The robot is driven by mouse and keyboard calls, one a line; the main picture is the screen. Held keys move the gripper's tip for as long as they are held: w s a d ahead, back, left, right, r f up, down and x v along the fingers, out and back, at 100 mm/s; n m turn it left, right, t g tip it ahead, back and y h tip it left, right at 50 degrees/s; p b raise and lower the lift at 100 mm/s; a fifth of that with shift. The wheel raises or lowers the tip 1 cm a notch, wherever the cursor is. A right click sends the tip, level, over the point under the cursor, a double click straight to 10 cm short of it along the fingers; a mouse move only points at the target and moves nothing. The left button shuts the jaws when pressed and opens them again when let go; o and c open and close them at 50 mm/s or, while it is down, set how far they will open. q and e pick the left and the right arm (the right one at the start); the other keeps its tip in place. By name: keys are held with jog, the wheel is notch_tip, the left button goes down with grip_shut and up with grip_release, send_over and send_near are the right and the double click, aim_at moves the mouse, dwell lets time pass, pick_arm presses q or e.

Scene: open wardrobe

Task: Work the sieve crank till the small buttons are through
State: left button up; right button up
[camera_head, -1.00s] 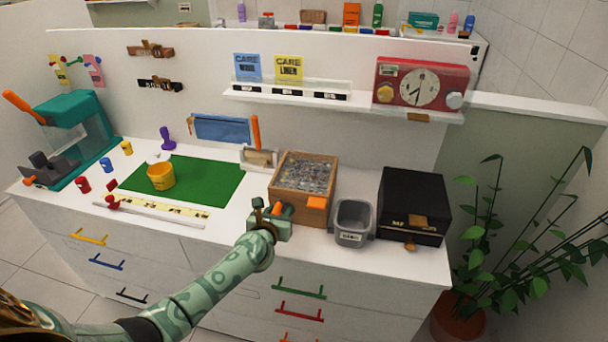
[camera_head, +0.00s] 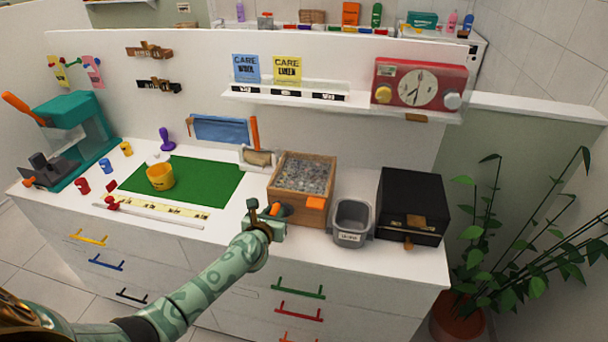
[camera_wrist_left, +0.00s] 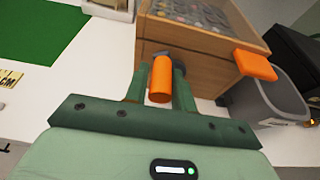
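The wooden sieve box (camera_head: 314,214) stands on the white counter, with many small grey and mixed pieces (camera_head: 304,175) under its top; I cannot make out single buttons. An orange crank handle (camera_wrist_left: 160,78) sticks out of its front on a dark crank; it also shows in the head view (camera_head: 275,209). My left gripper (camera_wrist_left: 159,92) has one green finger on each side of this handle, close against it. In the head view the left gripper (camera_head: 270,212) is at the box's front left. An orange block (camera_head: 316,203) is on the box's front right. My right gripper is not in view.
A grey bin (camera_head: 352,236) stands right of the sieve, with a black box (camera_head: 411,185) beyond it. A green mat (camera_head: 212,182) with a yellow cup (camera_head: 160,178) lies to the left.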

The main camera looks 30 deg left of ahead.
pick_arm(q)
jog(key=shift+s+a, duration=0.1)
jog(key=shift+a, duration=0.4)
jog(key=shift+d, duration=0.15)
jog(key=d, duration=0.2)
jog(key=w+d, duration=0.1)
jog(key=d, duration=0.1)
jog(key=shift+w+d, duration=0.1)
jog(key=shift+d, duration=0.2)
jog(key=shift+a, duration=0.1)
jog(key=shift+s+a+p, duration=0.1)
jog(key=shift+s+a, duration=0.1)
jog(key=shift+a, duration=0.6)
jog(key=shift+s+a+p, duration=0.15)
jog(key=shift+s+a, duration=0.05)
jog(key=shift+a, duration=0.6)
jog(key=shift+s+a+p, duration=0.1)
jog(key=shift+s+a, duration=0.1)
jog(key=shift+a, duration=0.6)
jog(key=shift+d, duration=0.1)
